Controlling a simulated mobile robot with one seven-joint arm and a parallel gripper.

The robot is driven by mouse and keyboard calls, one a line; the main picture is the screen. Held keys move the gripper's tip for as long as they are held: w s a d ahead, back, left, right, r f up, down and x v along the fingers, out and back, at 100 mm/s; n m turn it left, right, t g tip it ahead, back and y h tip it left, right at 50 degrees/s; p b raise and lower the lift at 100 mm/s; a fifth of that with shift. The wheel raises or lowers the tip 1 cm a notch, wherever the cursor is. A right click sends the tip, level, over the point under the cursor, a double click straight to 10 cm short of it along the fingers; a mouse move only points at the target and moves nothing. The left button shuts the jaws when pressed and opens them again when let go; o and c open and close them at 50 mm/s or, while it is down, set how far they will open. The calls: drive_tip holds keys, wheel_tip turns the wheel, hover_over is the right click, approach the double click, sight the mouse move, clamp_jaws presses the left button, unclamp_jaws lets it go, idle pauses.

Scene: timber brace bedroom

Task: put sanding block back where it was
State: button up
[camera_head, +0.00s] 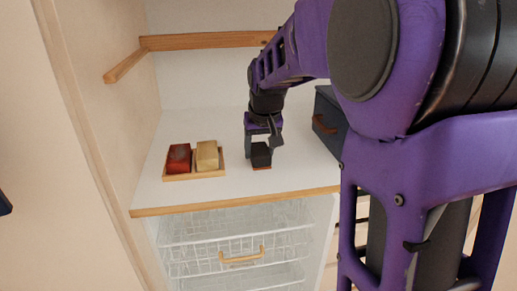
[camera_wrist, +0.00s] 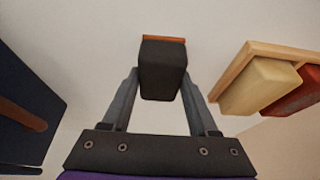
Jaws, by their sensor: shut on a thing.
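A dark block with a thin orange-brown face, which looks like the sanding block (camera_head: 261,156), is between the fingers of my gripper (camera_head: 262,146). It is low over the white shelf top, just right of the wooden tray; whether it touches the surface I cannot tell. In the wrist view the block (camera_wrist: 163,70) sits between both fingertips, and my gripper (camera_wrist: 160,88) is shut on it. A shallow wooden tray (camera_head: 194,177) holds a red block (camera_head: 179,159) at left and a pale yellow block (camera_head: 207,156) at right.
A dark case (camera_head: 329,122) with a brown handle stands right of my gripper. The white shelf top (camera_head: 150,195) has a wooden front edge (camera_head: 235,202). Below is a wire drawer with a wooden handle (camera_head: 241,256). A wooden brace (camera_head: 200,41) runs along the back wall above.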

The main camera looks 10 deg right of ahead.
drive_tip(key=o, duration=1.3)
drive_tip(key=shift+f, duration=0.1)
drive_tip(key=shift+r, duration=0.3)
drive_tip(key=p+v, duration=0.2)
drive_tip(key=v, duration=0.9)
drive_tip(key=shift+s+r, duration=0.2)
drive_tip(key=shift+r, duration=0.15)
